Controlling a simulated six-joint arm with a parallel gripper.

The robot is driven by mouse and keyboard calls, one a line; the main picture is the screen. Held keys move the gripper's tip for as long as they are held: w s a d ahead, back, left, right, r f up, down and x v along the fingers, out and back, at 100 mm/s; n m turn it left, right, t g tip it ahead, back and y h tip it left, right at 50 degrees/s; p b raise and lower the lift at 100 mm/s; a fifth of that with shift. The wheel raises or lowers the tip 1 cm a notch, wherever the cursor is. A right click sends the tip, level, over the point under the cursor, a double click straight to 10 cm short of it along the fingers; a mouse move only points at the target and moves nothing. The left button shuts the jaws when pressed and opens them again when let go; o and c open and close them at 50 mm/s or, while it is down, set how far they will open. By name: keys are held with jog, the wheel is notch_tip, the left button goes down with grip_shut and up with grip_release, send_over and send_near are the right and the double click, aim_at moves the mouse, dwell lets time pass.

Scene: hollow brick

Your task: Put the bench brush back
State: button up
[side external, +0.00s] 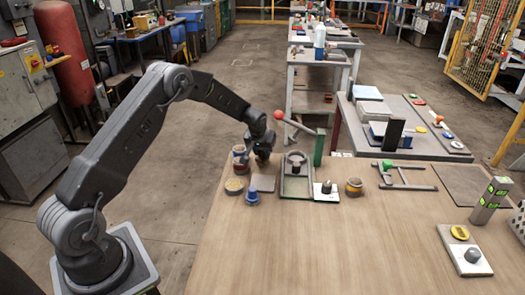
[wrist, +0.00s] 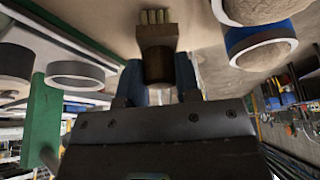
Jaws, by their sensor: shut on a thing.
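The bench brush (wrist: 157,38) shows in the wrist view with a brown wooden block, a short row of pale bristles at the top of the picture and a round brown handle. My gripper (wrist: 158,78) is shut on the handle, with one blue-grey finger on each side. In the side external view my gripper (side external: 262,153) is low over the back left of the wooden bench (side external: 330,240), close to the tins. I cannot make out the brush clearly there. The place where the brush belongs is not plain in either view.
A two-tone tin (side external: 240,164), an open round tin (side external: 234,186) and a blue piece (side external: 252,197) stand near my gripper. A tray (side external: 297,190) with a ring, a green post (side external: 319,147) and a red-ball lever (side external: 278,115) are to the right.

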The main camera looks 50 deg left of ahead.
jog(key=shift+f, duration=0.1)
jog(key=o, duration=1)
jog(key=shift+c, duration=0.2)
jog(key=s+d+r+m, duration=0.1)
jog(key=s+d+r, duration=0.3)
jog(key=r, duration=0.6)
jog(key=s+d+r, duration=0.4)
jog(key=r, duration=0.5)
jog(key=s+d+r+m+t+h, duration=0.1)
jog(key=s+d+r+m, duration=0.1)
jog(key=s+d+r, duration=0.65)
jog(key=s+d+m, duration=0.1)
jog(key=s+d, duration=0.1)
jog(key=s, duration=0.8)
jog(key=s+d+f+m+h, duration=0.1)
jog(key=s+d+m, duration=0.1)
jog(key=s, duration=0.8)
jog(key=shift+s+d+t, duration=0.3)
jog(key=shift+d+t, duration=0.1)
jog(key=shift+d, duration=0.35)
